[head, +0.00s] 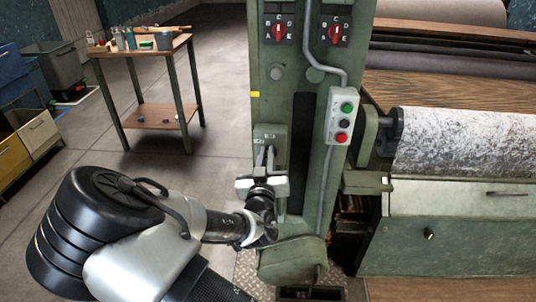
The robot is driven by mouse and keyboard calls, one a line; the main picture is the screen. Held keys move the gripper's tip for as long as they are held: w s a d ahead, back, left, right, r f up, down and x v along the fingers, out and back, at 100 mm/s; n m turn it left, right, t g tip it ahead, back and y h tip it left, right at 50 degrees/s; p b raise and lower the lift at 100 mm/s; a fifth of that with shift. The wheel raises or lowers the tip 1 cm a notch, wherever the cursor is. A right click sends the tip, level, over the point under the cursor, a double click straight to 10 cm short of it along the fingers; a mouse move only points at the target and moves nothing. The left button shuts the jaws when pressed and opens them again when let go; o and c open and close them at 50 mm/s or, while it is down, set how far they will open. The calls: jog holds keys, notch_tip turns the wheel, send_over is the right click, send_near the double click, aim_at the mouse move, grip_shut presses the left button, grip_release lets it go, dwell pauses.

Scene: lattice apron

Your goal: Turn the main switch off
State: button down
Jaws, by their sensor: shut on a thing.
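The main switch (270,132) is a small grey box low on the front of the green machine column (267,90). My gripper (264,162) reaches up to it from below, with its fingers at the box's lower part. The fingers are shut on the switch handle, which is mostly hidden between them. I cannot read the markings on the box or tell the handle's exact position.
A push-button box (342,116) with green, black and red buttons hangs right of the switch. Two red rotary knobs (278,32) (335,34) sit above. A patterned roller (460,143) is at right. A wooden table (145,48) stands back left; floor between is clear.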

jog(key=shift+a+f+n+p, duration=0.25)
jog(key=shift+a+f+n, duration=0.15)
jog(key=shift+n, duration=2.2)
jog(key=shift+a+f+n+p, duration=0.3)
jog(key=shift+f+n, duration=0.15)
jog(key=shift+n, duration=2.15)
jog(key=shift+a+f+n+p, duration=0.25)
jog(key=shift+a+f+n, duration=0.15)
jog(key=shift+n, duration=2.2)
jog(key=shift+f, duration=0.1)
jog(key=c, duration=1.8)
grip_release()
jog(key=s, duration=0.5)
jog(key=s+p, duration=0.1)
jog(key=s, duration=1.1)
jog(key=shift+s+a+p, duration=0.2)
jog(key=shift+a+p, duration=0.05)
jog(key=shift+p, duration=0.05)
